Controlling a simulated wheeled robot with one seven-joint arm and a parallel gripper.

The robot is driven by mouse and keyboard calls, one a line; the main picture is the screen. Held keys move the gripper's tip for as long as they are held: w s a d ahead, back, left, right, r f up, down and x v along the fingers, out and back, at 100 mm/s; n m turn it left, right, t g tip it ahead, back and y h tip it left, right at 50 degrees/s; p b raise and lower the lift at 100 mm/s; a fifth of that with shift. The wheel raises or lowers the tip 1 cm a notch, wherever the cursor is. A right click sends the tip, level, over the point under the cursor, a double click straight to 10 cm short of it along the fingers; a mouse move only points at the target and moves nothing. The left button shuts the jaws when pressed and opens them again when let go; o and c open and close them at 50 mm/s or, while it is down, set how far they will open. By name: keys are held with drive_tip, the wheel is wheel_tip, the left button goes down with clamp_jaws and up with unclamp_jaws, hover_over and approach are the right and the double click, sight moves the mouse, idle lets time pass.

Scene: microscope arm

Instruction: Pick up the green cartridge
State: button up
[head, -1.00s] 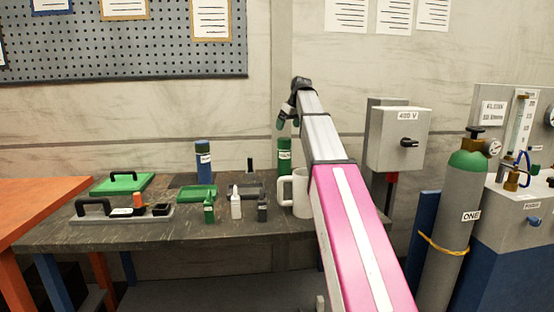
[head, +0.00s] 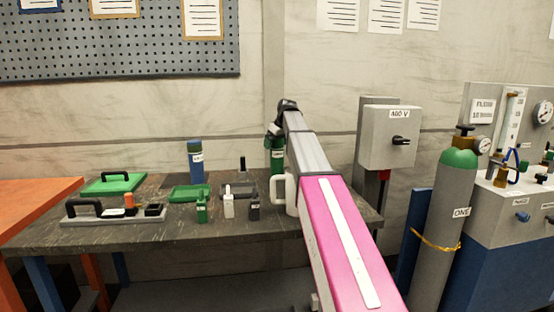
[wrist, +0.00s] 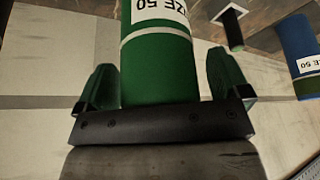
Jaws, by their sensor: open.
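The green cartridge (head: 277,158) is an upright cylinder with a white label, at the back right of the dark bench in the head view. My gripper (head: 274,134) is at its top end, partly hiding it. In the wrist view the cartridge (wrist: 160,60) fills the space between the two green-padded fingers of my gripper (wrist: 160,72). The fingers are open, one on each side, with narrow gaps to the cartridge. Its "SIZE 50" label shows upside down at the top of that view.
A blue cartridge (head: 196,163) stands to the left, with a thin dark post (head: 242,165) between. A white mug (head: 291,194) stands in front of the green cartridge, close under my arm.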

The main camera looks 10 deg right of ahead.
drive_tip(key=c, duration=1.6)
